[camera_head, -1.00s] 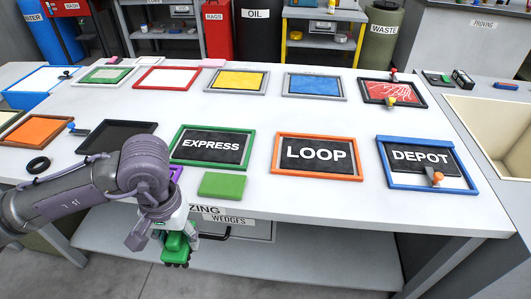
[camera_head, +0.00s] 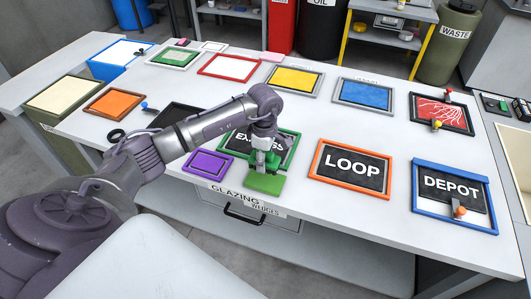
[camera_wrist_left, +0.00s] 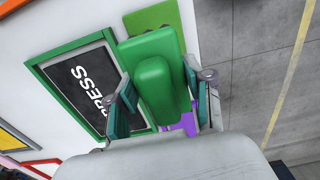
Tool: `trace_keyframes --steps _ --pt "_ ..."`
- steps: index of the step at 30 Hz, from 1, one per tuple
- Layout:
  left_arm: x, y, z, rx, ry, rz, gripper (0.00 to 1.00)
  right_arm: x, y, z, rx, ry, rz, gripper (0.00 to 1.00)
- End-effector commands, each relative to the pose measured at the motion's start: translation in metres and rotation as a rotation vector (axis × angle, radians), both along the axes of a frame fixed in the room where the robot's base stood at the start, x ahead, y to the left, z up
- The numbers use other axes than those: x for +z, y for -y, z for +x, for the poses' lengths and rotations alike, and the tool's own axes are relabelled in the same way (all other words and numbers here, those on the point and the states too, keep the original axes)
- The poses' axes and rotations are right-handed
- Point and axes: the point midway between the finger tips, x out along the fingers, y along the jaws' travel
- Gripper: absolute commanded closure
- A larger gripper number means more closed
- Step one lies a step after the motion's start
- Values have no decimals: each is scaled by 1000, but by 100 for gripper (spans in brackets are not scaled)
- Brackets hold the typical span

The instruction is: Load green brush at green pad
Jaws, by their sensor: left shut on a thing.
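My left gripper (camera_head: 264,157) is shut on the green brush and holds it over the near edge of the table, in front of the green-framed EXPRESS board. In the left wrist view the green brush (camera_wrist_left: 157,88) sits between the two fingers. The green pad (camera_head: 265,183) lies on the table edge just below the gripper in the head view. It also shows beyond the brush in the left wrist view (camera_wrist_left: 153,18). Whether the brush touches the pad is not clear. My right gripper is not in view.
The EXPRESS board (camera_head: 236,147) is partly hidden behind my arm. A purple pad (camera_head: 208,164) lies left of the green pad. The orange-framed LOOP board (camera_head: 351,170) and blue-framed DEPOT board (camera_head: 452,187) lie to the right. A drawer (camera_head: 245,214) is below the table edge.

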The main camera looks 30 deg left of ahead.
Motion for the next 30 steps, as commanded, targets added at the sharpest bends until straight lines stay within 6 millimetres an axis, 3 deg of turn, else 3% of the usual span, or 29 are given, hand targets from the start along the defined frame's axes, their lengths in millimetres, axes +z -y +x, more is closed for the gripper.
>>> trace_keyframes --steps 9,16,30 --pt "-30 2 0 -5 0 -2 76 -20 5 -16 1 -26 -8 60" --pt "-52 1 0 -6 0 -2 76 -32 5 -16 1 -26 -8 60" --pt "-57 1 0 -7 1 -1 76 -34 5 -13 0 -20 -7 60"
